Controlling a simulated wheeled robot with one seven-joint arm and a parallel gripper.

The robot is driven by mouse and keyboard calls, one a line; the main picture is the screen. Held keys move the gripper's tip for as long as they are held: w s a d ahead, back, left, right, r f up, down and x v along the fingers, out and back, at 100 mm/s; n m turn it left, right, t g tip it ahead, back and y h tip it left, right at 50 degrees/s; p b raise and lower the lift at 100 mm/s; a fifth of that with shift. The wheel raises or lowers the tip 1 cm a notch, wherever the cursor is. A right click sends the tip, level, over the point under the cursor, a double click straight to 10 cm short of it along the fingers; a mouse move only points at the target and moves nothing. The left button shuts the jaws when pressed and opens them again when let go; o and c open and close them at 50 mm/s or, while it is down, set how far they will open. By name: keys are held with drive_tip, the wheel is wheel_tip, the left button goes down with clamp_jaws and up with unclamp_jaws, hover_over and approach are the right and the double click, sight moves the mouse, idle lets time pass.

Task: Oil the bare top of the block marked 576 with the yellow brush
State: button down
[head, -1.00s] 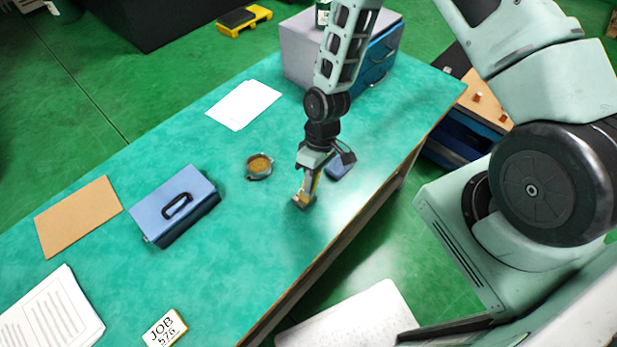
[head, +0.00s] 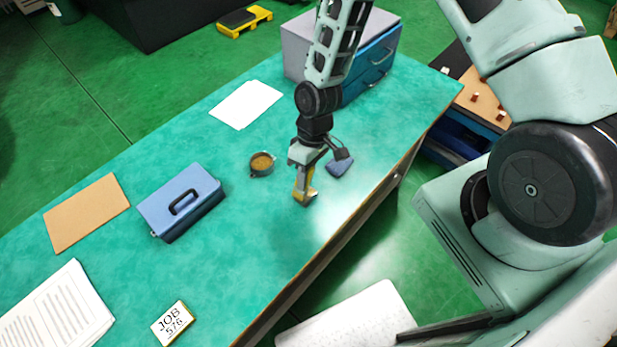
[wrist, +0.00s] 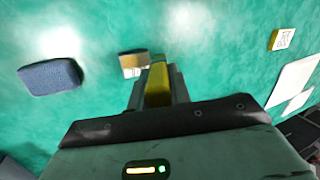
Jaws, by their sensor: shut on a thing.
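My gripper (head: 303,170) is shut on the yellow brush (head: 303,184), which points down over the green table near its right edge. A small piece with a white face reading JOB 576 (head: 172,325) lies at the table's near end, well apart from the brush. It also shows at the upper right in the wrist view (wrist: 283,39). A round cup (head: 262,164) with amber content stands left of my gripper.
A blue pad (head: 339,167) lies just right of my gripper. A blue box with a black handle (head: 180,203), a tan board (head: 87,213) and papers (head: 55,315) lie to the left. A grey-and-blue drawer cabinet (head: 370,65) stands at the back. The table's middle front is clear.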

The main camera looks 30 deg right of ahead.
drive_tip(key=shift+r+p, duration=1.3)
drive_tip(key=shift+r, duration=0.95)
drive_tip(key=shift+f, duration=0.1)
drive_tip(key=shift+f+b, duration=0.5)
drive_tip(key=shift+r, duration=0.1)
